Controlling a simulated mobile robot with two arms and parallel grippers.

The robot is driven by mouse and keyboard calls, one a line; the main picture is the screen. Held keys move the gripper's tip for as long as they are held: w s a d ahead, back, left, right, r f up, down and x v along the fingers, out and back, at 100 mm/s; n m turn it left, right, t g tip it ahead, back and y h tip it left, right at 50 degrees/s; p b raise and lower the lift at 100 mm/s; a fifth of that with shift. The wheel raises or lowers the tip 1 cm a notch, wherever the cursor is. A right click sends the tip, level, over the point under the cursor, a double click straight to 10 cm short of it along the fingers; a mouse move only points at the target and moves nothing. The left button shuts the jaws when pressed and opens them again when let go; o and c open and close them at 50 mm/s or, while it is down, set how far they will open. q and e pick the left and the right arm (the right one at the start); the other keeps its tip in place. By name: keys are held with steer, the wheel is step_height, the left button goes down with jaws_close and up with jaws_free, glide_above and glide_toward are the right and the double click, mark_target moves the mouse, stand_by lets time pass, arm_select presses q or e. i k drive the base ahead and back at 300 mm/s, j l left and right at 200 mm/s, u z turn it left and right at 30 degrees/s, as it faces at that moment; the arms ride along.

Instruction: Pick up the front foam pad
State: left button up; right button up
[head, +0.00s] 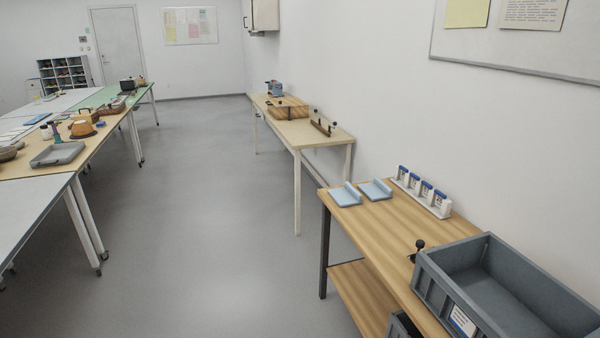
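Two light blue pads with a raised edge lie side by side at the far end of the wooden workbench (395,222) on the right. One blue pad (343,197) is at the left, close to the bench's corner. The other blue pad (374,191) is just to its right, nearer the wall, with a narrow gap between them. I take these to be the foam pads, but I cannot tell which one counts as the front one. Neither of my grippers is in view.
A white rack of blue-capped bottles (424,193) stands right of the pads. A grey crate (500,285) fills the bench's near end, beside a small black-knobbed object (417,248). The grey floor (220,220) is clear between the benches and the left tables (100,142).

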mark_target(347, 196)
steer(key=i+u, duration=0.35)
steer(key=i, duration=1.1)
